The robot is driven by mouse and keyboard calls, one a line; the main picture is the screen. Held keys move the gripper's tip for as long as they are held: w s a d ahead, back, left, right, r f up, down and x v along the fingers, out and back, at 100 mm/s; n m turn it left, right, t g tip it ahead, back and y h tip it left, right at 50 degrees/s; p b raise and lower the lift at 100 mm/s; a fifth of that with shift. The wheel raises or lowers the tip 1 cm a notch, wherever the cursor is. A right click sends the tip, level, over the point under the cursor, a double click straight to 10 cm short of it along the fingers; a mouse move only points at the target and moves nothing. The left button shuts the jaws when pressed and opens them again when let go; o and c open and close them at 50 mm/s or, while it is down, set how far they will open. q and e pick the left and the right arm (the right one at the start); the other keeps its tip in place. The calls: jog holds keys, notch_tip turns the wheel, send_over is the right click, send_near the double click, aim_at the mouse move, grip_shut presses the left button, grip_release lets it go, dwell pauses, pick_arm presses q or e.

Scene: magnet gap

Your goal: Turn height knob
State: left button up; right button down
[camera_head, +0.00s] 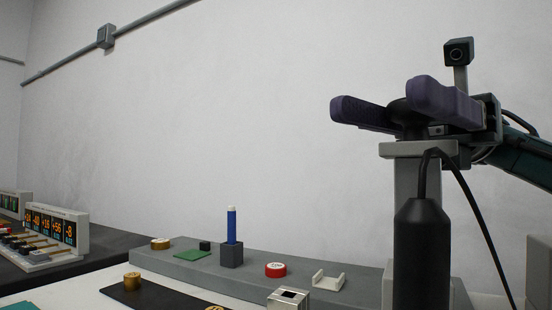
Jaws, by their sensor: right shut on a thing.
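The height knob (406,118) is a dark round knob on top of a grey column (417,150) at the right. My right gripper (372,104) comes in from the right with its two purple fingers on either side of the knob and is shut on it. The fingertips reach past the knob to the left. The fingers and the gripper body hide part of the knob. My left gripper is out of view.
A black cylinder (422,255) with a cable hangs in front of the column. A grey ledge (330,298) holds a blue rod (231,224) in a grey block, a red-topped disc (275,270) and a white cradle (328,280). A number display (58,228) stands at left.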

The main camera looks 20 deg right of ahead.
jog(key=shift+s+d+n+g+h+b, duration=0.1)
jog(key=shift+s+n+g+h+b, duration=0.1)
jog(key=shift+n+g+h+b, duration=0.55)
jog(key=shift+s+d+n+g+h+b, duration=0.15)
jog(key=shift+n+g, duration=0.4)
jog(key=shift+g, duration=0.6)
jog(key=shift+a, duration=0.1)
jog(key=shift+c, duration=1.7)
grip_release()
